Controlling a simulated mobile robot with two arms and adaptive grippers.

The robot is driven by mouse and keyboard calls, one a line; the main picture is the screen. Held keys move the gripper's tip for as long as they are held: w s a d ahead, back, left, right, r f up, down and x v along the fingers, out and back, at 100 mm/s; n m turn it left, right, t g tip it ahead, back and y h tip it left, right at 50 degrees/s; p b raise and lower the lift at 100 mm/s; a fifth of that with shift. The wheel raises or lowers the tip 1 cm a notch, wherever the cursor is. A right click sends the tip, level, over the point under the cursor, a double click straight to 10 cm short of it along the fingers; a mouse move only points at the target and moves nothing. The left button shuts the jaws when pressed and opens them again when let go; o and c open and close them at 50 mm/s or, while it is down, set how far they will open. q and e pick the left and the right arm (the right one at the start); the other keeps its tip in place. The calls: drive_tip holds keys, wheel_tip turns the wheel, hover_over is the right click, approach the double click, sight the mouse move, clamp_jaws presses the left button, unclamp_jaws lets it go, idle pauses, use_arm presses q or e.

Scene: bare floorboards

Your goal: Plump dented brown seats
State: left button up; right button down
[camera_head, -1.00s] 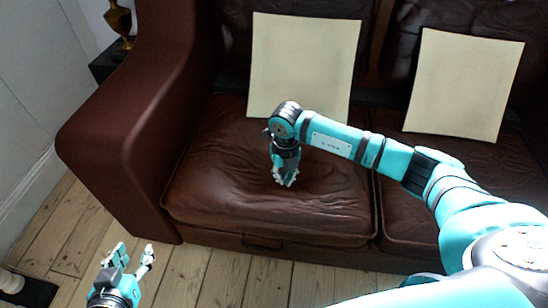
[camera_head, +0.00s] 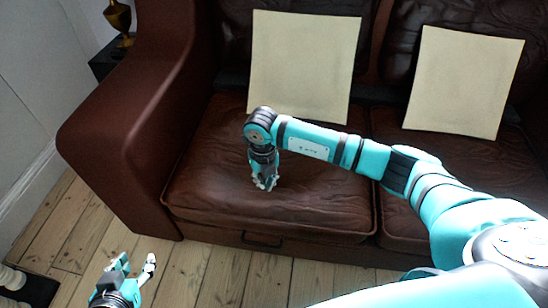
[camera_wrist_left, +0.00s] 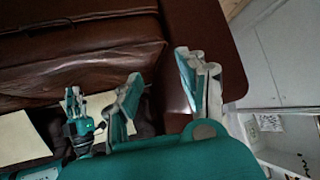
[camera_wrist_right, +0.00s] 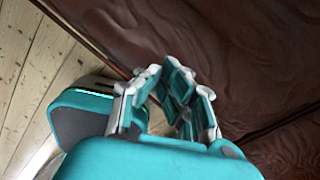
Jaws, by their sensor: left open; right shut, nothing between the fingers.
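The brown leather left seat (camera_head: 315,210) fills the middle of the head view, with faint creases on its top. The right seat (camera_head: 400,225) is partly covered by my right arm. My right gripper (camera_head: 265,183) is shut and empty, pointing down at the left seat's top; whether it touches the leather I cannot tell. The right wrist view shows its fingers (camera_wrist_right: 180,95) close above wrinkled brown leather (camera_wrist_right: 255,50). My left gripper (camera_head: 135,264) is open and empty over the floor, in front of the sofa's left arm. Its spread fingers also show in the left wrist view (camera_wrist_left: 160,85).
Two cream cushions, left (camera_head: 303,65) and right (camera_head: 463,80), lean on the backrest. The broad sofa arm (camera_head: 125,135) stands at left. Beyond it are a dark side table (camera_head: 105,64) with a brass vase (camera_head: 120,20). Bare floorboards (camera_head: 200,275) lie in front.

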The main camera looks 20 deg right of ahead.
sight(265, 193)
drive_tip(key=shift+f+b, duration=0.35)
drive_tip(key=shift+f, duration=0.2)
drive_tip(key=shift+f+b, duration=0.3)
drive_tip(key=shift+f, duration=0.15)
drive_tip(key=shift+f+b, duration=0.4)
drive_tip(key=shift+f, duration=0.2)
use_arm(q)
drive_tip(key=w+d+r+t+h, duration=0.2)
drive_tip(key=w+r+t, duration=0.3)
drive_tip(key=r, duration=0.4)
drive_tip(key=shift+w+d+t, duration=0.2)
drive_tip(key=shift+d+t, duration=0.2)
drive_tip(key=shift+t, duration=0.3)
use_arm(e)
drive_tip(key=shift+f, duration=0.15)
use_arm(q)
drive_tip(key=shift+r, duration=0.35)
use_arm(e)
drive_tip(key=shift+f, duration=0.1)
